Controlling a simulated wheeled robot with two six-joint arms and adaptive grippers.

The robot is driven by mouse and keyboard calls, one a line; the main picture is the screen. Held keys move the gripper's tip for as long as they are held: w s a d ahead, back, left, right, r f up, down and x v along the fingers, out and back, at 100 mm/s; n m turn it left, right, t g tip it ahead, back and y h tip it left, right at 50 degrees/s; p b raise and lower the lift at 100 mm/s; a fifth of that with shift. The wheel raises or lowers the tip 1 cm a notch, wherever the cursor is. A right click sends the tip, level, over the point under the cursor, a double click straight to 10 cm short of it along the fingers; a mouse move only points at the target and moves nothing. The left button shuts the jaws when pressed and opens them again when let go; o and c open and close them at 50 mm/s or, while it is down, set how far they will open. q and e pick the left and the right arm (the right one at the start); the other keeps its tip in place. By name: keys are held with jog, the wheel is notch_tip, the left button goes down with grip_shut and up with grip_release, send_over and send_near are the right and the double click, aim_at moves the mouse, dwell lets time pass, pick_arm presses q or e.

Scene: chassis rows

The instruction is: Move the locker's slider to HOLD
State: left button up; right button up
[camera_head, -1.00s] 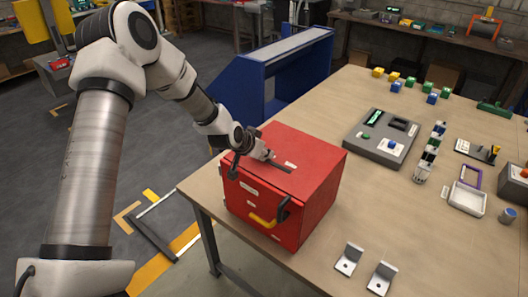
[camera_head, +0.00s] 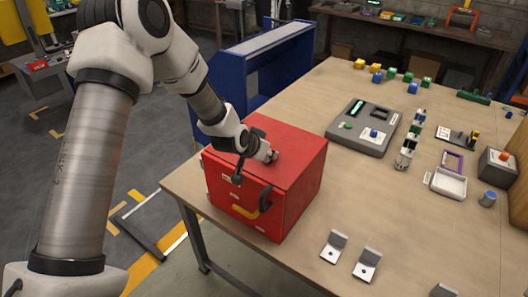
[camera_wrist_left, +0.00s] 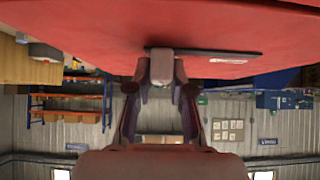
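The red locker (camera_head: 292,190) stands at the near left corner of the workbench. My left gripper (camera_head: 272,156) is at its top and covers most of the slot there in the head view. In the left wrist view the slider's pale knob (camera_wrist_left: 162,66) sits between the two fingers of my left gripper (camera_wrist_left: 162,82), which look closed on it. The knob is at the left end of the dark slot (camera_wrist_left: 225,56) in that view. No HOLD label can be read. My right gripper is not in view.
The locker's front has a dark handle (camera_head: 265,199) and a yellow handle (camera_head: 245,212). Two metal brackets (camera_head: 334,246) (camera_head: 367,264) lie right of it. A grey device (camera_head: 362,128) stands farther back. The bench (camera_head: 350,200) between them is clear.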

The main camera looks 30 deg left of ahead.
pick_arm(q)
jog(key=o, duration=0.4)
jog(key=shift+d+f, duration=0.15)
jog(key=shift+c, duration=0.2)
jog(key=shift+w, duration=0.1)
jog(key=v, duration=1.2)
jog(key=shift+w, duration=0.1)
